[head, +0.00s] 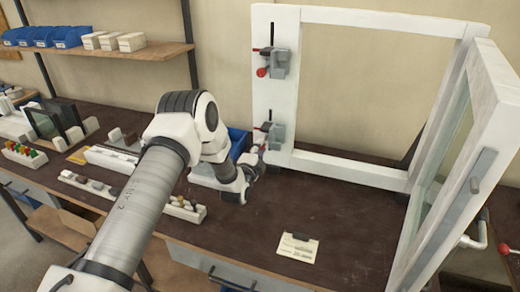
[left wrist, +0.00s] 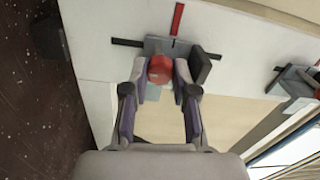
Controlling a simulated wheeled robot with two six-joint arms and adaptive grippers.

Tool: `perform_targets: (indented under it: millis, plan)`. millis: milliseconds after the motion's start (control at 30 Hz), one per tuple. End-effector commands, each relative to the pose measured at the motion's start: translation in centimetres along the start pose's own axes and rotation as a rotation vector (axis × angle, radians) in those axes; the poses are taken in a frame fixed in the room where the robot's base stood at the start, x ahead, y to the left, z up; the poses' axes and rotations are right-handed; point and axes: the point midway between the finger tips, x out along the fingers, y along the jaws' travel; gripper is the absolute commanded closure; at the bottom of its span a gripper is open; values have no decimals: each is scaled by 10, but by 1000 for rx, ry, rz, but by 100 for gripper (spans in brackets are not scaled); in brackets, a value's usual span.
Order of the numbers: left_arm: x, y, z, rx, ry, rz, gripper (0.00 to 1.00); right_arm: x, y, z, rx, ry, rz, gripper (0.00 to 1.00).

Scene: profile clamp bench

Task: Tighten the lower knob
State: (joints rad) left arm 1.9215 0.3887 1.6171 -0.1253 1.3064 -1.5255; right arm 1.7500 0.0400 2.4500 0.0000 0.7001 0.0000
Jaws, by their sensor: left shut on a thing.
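The lower clamp (head: 272,132) is a grey block on the left post of the white frame (head: 268,105). In the left wrist view its round red knob (left wrist: 161,68) sits between the fingertips of my left gripper (left wrist: 161,78), which is shut on it. In the head view my left gripper (head: 252,162) is at the foot of the post and the lower knob cannot be made out. The upper clamp (head: 275,62), with its own red knob (head: 262,72), is higher on the same post. My right gripper does not show.
A glazed sash (head: 475,120) stands swung out at the right of the frame. A blue bin (head: 238,140) is close behind my left wrist. A small card (head: 298,247) lies on the dark bench (head: 335,225), with clear room around it.

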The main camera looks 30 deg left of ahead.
Motion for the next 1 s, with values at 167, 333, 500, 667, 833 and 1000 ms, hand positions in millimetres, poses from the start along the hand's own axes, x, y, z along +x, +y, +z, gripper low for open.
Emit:
perform_targets:
  millis: [167, 333, 500, 667, 833, 1000]
  plan:
    - [2, -4, 1, -1, -2, -10, 47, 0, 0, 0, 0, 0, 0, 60]
    - [1, -3, 0, -1, -1, -6, 47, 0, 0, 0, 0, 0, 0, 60]
    - [-6, -1, 0, -2, -2, -2, 47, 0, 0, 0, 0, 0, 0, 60]
    - [-36, -1, 2, -3, -4, -1, 47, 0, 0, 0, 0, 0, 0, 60]
    - [-81, 0, 2, -4, -4, 0, 47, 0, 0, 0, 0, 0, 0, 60]
    - [-111, -1, 2, -3, -3, -3, 47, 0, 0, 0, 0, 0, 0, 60]
